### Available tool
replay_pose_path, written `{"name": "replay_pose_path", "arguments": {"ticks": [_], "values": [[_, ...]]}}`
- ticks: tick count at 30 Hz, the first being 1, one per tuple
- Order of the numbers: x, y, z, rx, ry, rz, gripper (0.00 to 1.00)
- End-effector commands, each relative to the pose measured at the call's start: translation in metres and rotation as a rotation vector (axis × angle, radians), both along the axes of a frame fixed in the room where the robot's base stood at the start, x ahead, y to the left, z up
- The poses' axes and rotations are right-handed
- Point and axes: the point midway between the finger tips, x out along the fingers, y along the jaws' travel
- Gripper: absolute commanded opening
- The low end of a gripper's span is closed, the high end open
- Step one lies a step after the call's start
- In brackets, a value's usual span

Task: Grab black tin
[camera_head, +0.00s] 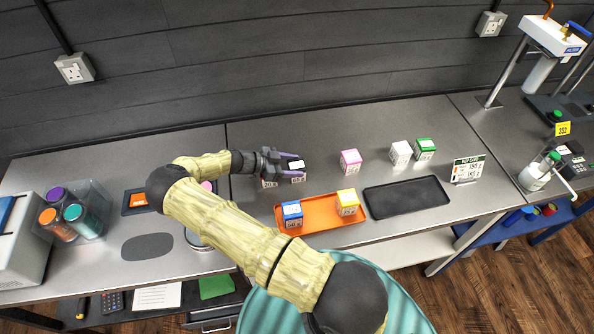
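My gripper (292,164) is at the back middle of the steel counter, with its purple fingers pointing right. A small box-shaped tin with a white-labelled top and dark edges (297,165) is between the fingers; it looks like the black tin. One finger shows on its far side and one on its near side. I cannot tell whether they press on it. Another tin (268,183) shows just left of it, mostly hidden under my gripper, its colour unclear.
An orange tray (325,236) holds a blue tin (292,213) and a yellow tin (347,202). A black tray (406,198) is empty. Pink (350,162), white (400,152) and green (425,148) tins stand behind. A sign (468,169) stands right; a clear bin (72,212) stands left.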

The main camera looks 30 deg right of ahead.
Motion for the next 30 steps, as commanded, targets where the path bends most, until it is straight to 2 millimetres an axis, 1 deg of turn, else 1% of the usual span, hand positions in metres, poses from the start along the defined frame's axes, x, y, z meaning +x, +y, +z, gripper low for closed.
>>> {"name": "replay_pose_path", "arguments": {"ticks": [1, 4, 12, 16, 20, 30], "values": [[0.0, 0.0, 0.0, 0.0, 0.0, 0.0, 0.45], [0.0, 0.0, 0.0, 0.0, 0.0, 0.0, 0.25], [0.0, 0.0, 0.001, 0.0, -0.001, 0.0, 0.25], [0.001, 0.001, 0.008, -0.001, -0.003, 0.001, 0.25], [0.001, 0.001, 0.023, 0.0, -0.005, 0.0, 0.25], [0.0, 0.001, 0.083, 0.0, -0.004, 0.001, 0.25]]}}
